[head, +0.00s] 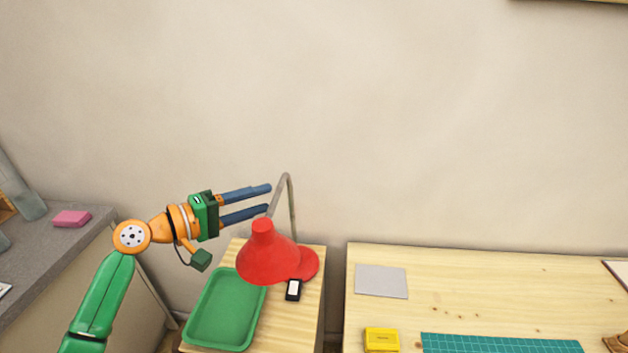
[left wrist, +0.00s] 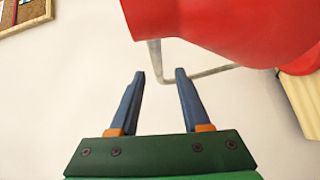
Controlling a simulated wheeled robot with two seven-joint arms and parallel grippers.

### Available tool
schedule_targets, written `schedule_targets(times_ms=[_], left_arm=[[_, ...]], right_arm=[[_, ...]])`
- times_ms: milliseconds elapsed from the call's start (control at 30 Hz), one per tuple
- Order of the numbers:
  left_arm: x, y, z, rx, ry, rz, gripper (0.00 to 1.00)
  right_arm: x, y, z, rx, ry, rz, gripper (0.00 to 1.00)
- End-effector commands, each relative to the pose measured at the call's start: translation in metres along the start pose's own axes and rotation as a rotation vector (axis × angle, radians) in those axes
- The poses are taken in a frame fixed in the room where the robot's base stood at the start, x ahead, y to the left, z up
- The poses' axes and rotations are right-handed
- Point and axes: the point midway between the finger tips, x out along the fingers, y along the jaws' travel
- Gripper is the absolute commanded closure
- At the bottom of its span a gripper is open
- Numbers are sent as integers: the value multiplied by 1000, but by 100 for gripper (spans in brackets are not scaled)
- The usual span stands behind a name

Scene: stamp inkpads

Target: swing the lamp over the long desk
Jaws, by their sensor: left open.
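The red lamp (head: 262,258) stands on a small wooden side table (head: 312,313), with its shade over the table and its grey bent neck (head: 291,200) rising behind. My left gripper (head: 270,198) is open, its two blue fingers pointing right at the lamp's neck, just above the shade. In the left wrist view my left gripper (left wrist: 160,74) is open and empty, and the neck (left wrist: 157,62) shows just past the fingertips, under the red shade (left wrist: 235,25). I cannot tell whether the fingers touch it. The long desk (head: 480,275) is at the right. My right gripper is not in view.
A green tray (head: 190,328) and a small black-and-white item (head: 293,290) lie on the side table. The long desk holds a grey sheet (head: 381,281), a yellow box (head: 381,340) and a teal mat (head: 500,344). A gap separates the two tables. A grey counter (head: 60,245) with a pink block (head: 72,218) is at left.

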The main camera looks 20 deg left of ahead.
Motion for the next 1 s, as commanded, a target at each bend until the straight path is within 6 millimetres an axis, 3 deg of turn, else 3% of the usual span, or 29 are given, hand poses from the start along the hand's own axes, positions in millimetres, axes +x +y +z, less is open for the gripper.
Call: schedule_targets(times_ms=[200, 400, 667, 833, 867, 1000], left_arm=[[36, 6, -1, -5, -1, 3, 53], [66, 2, 0, -2, -1, 0, 53], [70, -1, 1, 2, -1, -2, 53], [70, -1, 1, 2, -1, -2, 96], [70, -1, 1, 2, -1, -3, 100], [70, -1, 1, 1, -1, -3, 100]], right_arm=[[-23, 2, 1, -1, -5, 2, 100], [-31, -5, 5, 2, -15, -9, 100], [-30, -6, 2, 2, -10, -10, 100], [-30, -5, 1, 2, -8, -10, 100], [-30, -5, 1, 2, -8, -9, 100], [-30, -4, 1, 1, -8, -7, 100]])
